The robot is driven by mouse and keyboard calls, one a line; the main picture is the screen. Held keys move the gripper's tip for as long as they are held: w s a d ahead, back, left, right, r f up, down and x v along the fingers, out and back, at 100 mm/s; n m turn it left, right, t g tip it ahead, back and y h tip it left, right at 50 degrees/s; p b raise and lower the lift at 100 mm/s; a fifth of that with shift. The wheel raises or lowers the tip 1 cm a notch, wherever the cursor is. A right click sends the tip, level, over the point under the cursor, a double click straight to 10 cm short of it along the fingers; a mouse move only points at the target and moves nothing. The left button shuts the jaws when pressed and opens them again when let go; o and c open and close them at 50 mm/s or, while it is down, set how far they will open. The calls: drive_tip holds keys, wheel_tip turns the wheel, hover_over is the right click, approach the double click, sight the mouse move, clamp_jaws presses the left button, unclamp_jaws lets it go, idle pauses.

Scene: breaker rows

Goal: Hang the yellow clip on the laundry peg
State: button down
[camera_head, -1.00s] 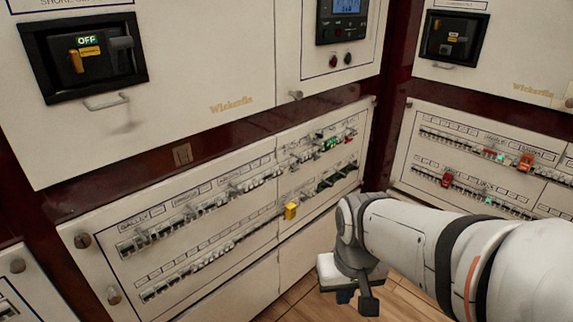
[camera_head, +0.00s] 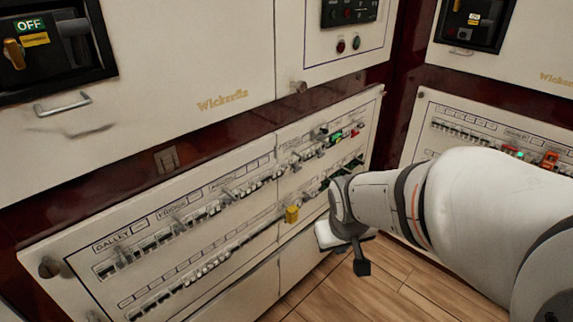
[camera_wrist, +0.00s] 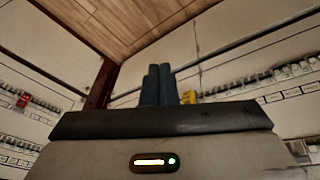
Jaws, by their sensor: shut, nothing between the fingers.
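The yellow clip (camera_head: 292,214) hangs at the lower breaker row of the middle panel in the head view. Its label there is too small to read. It also shows in the wrist view (camera_wrist: 189,97), just right of my fingers. My gripper (camera_wrist: 159,72) is shut and empty in the wrist view, its dark fingers side by side. In the head view my wrist is right of the clip and apart from it; the fingertips cannot be made out there. I cannot tell which peg is the laundry peg.
The breaker panel (camera_head: 215,270) carries two rows of switches, with pegs by the upper row. Red and green tags (camera_head: 336,137) sit at its upper right. Another panel (camera_head: 425,110) stands at the right. Wooden floor (camera_head: 340,295) lies open below.

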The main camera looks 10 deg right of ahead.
drive_tip(key=w+d+f+n+t+b, duration=0.35)
drive_tip(key=w+f+t, duration=0.3)
drive_tip(key=w, duration=0.75)
drive_tip(key=n+t+y+b, duration=0.3)
drive_tip(key=n+t+y, duration=0.2)
drive_tip(key=y, duration=0.7)
approach(292, 215)
drive_tip(key=w, duration=0.1)
drive_tip(key=shift+d+f+p+x, duration=0.15)
drive_tip(key=shift+p+x, duration=0.2)
drive_tip(key=shift+x, duration=1.1)
drive_tip(key=shift+d+f+p+x, duration=0.1)
drive_tip(key=shift+p+x, duration=0.2)
drive_tip(key=shift+x, duration=1.15)
drive_tip(key=shift+w+a, duration=0.15)
drive_tip(key=shift+w, duration=0.25)
